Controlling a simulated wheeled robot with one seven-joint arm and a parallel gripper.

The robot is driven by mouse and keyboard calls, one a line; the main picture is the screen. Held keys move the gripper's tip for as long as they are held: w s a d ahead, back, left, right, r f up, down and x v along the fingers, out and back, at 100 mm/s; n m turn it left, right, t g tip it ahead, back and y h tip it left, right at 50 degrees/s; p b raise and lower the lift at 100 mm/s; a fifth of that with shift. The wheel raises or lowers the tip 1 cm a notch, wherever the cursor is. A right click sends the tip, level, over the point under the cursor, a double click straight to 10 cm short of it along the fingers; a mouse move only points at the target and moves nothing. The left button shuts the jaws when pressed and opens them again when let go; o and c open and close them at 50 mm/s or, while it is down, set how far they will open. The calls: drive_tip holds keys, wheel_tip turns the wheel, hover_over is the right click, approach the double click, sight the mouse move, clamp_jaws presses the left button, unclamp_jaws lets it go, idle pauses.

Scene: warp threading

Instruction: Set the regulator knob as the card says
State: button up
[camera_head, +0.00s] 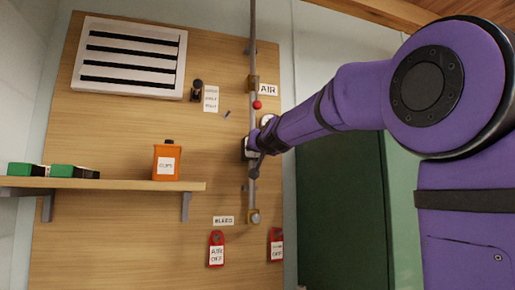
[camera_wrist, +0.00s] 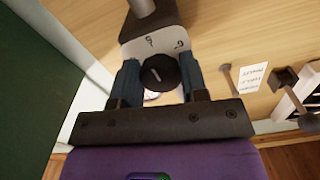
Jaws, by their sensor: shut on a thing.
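The dark round regulator knob (camera_wrist: 160,74) is between the two fingers of my gripper (camera_wrist: 159,82) in the wrist view. My gripper is shut on it. A light line shows on the knob's face. The white plate (camera_wrist: 151,43) behind it bears marks that I cannot read surely. In the head view, my gripper (camera_head: 256,150) is at the regulator on the vertical pipe, and my arm comes in from the right and hides part of it. A white card (camera_head: 211,98) with small lines of text hangs on the board, upper left of the regulator. It also shows in the wrist view (camera_wrist: 252,78), unreadable.
The grey pipe (camera_head: 252,50) carries a red ball (camera_head: 257,105) beside the AIR sign (camera_head: 268,89). A shelf (camera_head: 120,184) at left holds an orange bottle (camera_head: 166,161) and green-black boxes (camera_head: 75,172). Red tags (camera_head: 216,249) hang below. A dark green panel (camera_head: 340,200) stands right.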

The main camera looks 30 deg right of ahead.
drive_tip(key=shift+m, duration=0.3)
drive_tip(key=m, duration=1.1)
drive_tip(key=shift+a+r, duration=0.1)
drive_tip(key=shift+a, duration=0.05)
drive_tip(key=shift+m, duration=0.3)
idle(0.3)
drive_tip(key=o, duration=0.9)
drive_tip(key=shift+s, duration=0.1)
drive_tip(key=v, duration=1)
drive_tip(key=shift+s+a, duration=0.1)
drive_tip(key=shift+s, duration=0.2)
